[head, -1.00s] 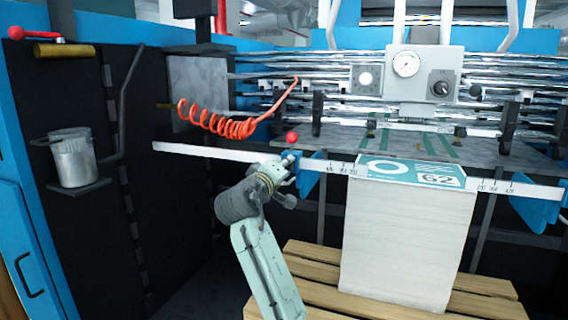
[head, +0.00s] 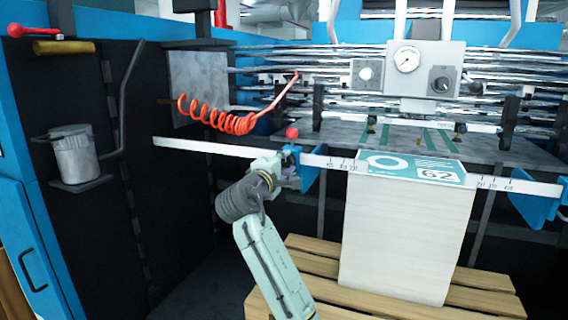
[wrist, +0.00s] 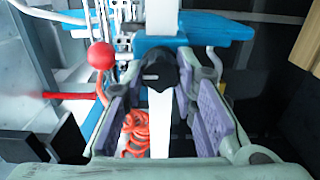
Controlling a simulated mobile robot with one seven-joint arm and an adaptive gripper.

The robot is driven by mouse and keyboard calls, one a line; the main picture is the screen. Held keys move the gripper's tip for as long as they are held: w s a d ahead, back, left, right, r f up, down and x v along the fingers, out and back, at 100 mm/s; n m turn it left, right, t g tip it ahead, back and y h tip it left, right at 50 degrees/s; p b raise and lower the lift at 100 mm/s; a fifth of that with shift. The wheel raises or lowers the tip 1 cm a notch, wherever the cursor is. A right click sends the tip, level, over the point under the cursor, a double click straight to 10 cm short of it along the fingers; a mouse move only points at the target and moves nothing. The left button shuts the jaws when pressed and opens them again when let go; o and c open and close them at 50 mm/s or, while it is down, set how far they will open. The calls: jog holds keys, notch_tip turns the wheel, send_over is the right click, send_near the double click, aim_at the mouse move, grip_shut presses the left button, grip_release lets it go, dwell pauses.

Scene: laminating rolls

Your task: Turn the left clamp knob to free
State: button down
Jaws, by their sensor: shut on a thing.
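The left clamp knob is a black lobed knob (wrist: 160,70) on a white bar in the wrist view. It sits between the tips of my gripper (wrist: 162,82), whose purple-padded fingers flank it left and right. My gripper is shut on it. In the head view my gripper (head: 288,168) is at the white ruled bar (head: 220,149), beside the left blue side guide (head: 311,172). The guide also shows as a blue plate in the wrist view (wrist: 215,27). The knob is hidden behind my gripper in the head view, and its turn angle cannot be read.
A red ball (head: 292,132) stands just above my gripper; one shows left of the fingers in the wrist view (wrist: 101,55). An orange coiled hose (head: 215,117) hangs behind. A paper stack (head: 405,240) on a wooden pallet (head: 325,270) stands right. A metal can (head: 75,158) is left.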

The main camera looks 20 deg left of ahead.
dwell(0.4)
jog(key=c, duration=1.3)
grip_release()
jog(key=s, duration=1.2)
jog(key=shift+a, duration=0.25)
